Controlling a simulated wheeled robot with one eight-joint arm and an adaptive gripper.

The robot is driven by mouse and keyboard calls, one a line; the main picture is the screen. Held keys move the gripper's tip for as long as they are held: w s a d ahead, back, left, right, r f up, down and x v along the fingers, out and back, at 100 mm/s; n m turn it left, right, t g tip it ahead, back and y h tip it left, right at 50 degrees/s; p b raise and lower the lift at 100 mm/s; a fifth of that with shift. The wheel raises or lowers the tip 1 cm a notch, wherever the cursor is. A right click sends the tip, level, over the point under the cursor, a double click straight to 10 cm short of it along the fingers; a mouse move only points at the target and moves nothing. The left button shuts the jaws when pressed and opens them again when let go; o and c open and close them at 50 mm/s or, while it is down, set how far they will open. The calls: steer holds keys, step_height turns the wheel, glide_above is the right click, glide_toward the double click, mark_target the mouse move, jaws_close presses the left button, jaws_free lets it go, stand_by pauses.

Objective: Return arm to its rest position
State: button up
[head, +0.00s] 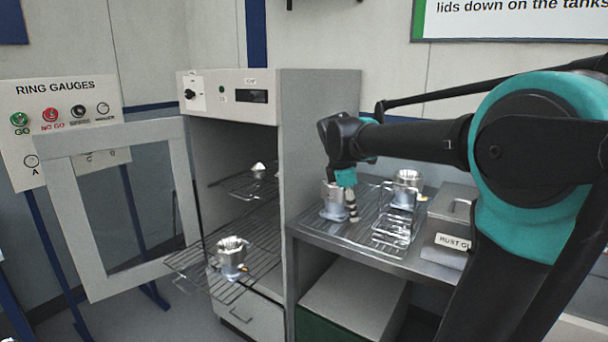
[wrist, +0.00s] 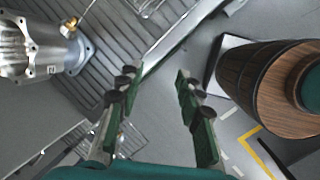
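My arm reaches in from the right in the head view, bent over the metal bench (head: 300,232), so it is extended. My gripper (head: 350,212) points down beside a silver machined housing (head: 333,203) on the bench's ribbed top. In the wrist view my gripper (wrist: 158,80) is open, its two green fingers apart with dark pads and nothing between them. A silver housing with a brass fitting (wrist: 40,48) lies to the left of the fingers there, apart from them.
An oven (head: 320,120) stands left of the bench with its door (head: 75,220) open. A housing (head: 231,258) sits on its pulled-out wire rack (head: 190,262); another (head: 258,170) is on the upper rack. Another housing (head: 408,185), a wire basket (head: 392,236) and a lidded tank (head: 452,210) occupy the bench.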

steer(key=s+d+f+m+t+y, duration=0.1)
steer(key=s+d+f+m, duration=0.1)
steer(key=s+f+m, duration=0.6)
steer(key=s+d+f+m+y, duration=0.1)
steer(key=s+d+f+m, duration=0.2)
steer(key=s+f+m, duration=0.6)
step_height(320, 180, down, 6)
steer(key=shift+s+d+r+t+y, duration=0.15)
steer(key=shift+s+d+t+y, duration=0.2)
steer(key=shift+s, duration=0.45)
steer(key=shift+a, duration=0.1)
